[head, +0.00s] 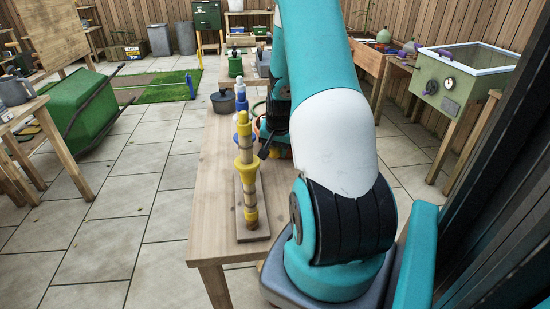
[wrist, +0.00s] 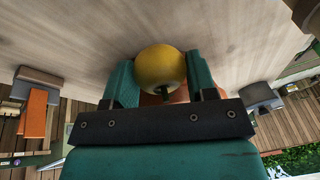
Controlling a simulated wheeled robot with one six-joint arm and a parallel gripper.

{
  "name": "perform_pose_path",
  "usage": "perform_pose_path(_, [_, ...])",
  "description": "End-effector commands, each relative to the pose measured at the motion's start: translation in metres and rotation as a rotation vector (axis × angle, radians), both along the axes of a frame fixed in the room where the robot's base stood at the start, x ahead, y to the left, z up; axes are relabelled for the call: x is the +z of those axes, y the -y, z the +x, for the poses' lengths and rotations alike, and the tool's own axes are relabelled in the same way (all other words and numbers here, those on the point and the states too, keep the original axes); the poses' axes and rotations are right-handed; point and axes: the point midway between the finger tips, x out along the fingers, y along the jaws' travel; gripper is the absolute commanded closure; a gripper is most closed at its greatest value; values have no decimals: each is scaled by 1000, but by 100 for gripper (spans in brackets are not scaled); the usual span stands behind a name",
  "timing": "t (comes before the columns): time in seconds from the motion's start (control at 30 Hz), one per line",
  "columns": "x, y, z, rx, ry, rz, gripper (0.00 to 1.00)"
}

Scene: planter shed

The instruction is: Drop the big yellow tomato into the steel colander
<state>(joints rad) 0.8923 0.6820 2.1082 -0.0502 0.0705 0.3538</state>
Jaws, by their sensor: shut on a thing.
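In the wrist view my gripper (wrist: 159,72) is closed around the big yellow tomato (wrist: 160,66). One teal finger is on each side of it, and a dark stem end faces the camera. Pale wood grain of the table fills the view behind the tomato; I cannot tell the height above it. In the head view my arm hides the tomato and most of the gripper. I cannot make out the steel colander in either view.
The wooden table (head: 212,205) bears a yellow-and-grey post on a board (head: 252,228), a blue-and-grey bottle (head: 241,98) and a dark pot (head: 223,102). An orange block (wrist: 36,112) shows in the wrist view. The table's left front strip is clear.

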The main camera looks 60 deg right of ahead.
Motion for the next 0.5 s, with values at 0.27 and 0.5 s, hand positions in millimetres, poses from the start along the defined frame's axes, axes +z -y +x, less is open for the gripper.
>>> perform_pose_path(0.27, [76,1,0,1,5,-6,63])
perform_pose_path(0.5, [128,0,0,0,3,-3,63])
